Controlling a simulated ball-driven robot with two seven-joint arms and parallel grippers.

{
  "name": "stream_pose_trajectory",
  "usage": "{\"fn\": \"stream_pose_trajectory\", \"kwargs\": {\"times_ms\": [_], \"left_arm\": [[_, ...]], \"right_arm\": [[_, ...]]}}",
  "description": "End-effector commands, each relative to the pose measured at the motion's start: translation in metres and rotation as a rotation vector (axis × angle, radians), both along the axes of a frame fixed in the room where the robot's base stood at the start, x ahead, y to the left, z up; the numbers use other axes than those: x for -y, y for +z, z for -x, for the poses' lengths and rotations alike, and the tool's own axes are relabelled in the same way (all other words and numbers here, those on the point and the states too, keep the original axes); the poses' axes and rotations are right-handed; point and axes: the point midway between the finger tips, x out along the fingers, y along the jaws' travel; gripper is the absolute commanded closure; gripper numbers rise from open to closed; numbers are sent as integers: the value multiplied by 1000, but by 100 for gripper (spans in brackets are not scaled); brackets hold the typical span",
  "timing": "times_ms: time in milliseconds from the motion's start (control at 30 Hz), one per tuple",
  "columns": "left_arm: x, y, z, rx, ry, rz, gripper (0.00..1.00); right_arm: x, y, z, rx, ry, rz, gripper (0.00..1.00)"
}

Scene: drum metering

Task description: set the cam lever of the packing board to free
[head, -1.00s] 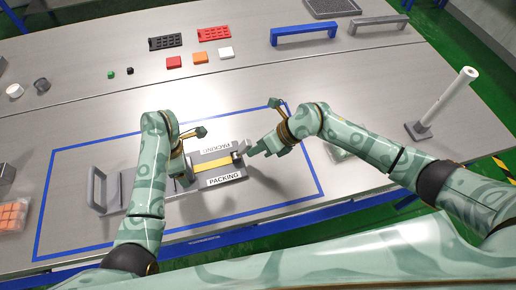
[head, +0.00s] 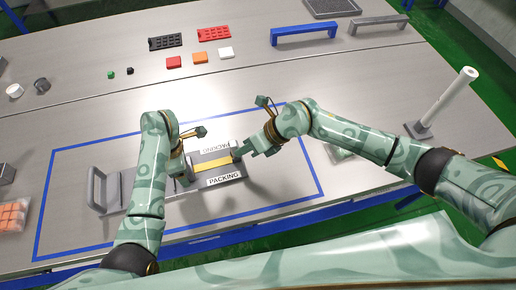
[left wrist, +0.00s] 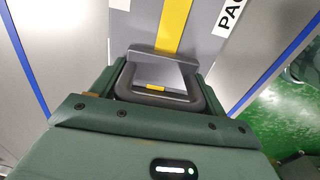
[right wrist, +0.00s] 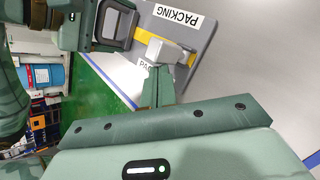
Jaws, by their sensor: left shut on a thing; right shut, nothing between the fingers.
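The grey packing board (head: 210,184) lies on the table inside a blue outline, with a yellow strip (head: 212,163) along it and PACKING labels on both sides. My left gripper (head: 187,174) is shut on a dark grey loop handle (left wrist: 160,93) at the board's left part. My right gripper (head: 239,154) is shut and empty at the board's right end. In the right wrist view, a pale metal block (right wrist: 163,50), seemingly the cam lever, is at the yellow strip's end, just beyond the fingertips. Contact is unclear. In the head view the right hand largely hides it.
A grey upright handle (head: 97,190) stands left of my left arm. A white post (head: 447,100) stands at the right. Red, orange and white blocks (head: 200,57) and two trays (head: 214,34) lie at the back. The table behind the board is clear.

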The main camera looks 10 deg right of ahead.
Motion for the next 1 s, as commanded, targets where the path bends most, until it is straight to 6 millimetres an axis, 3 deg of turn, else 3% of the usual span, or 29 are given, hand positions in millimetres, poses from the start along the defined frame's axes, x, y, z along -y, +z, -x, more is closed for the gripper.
{"fn": "stream_pose_trajectory", "kwargs": {"times_ms": [267,1000], "left_arm": [[0,0,1,-1,-5,-1,78],[0,0,0,-1,0,1,78]], "right_arm": [[-21,6,0,6,0,-3,100],[-19,20,1,2,-1,0,100]]}}
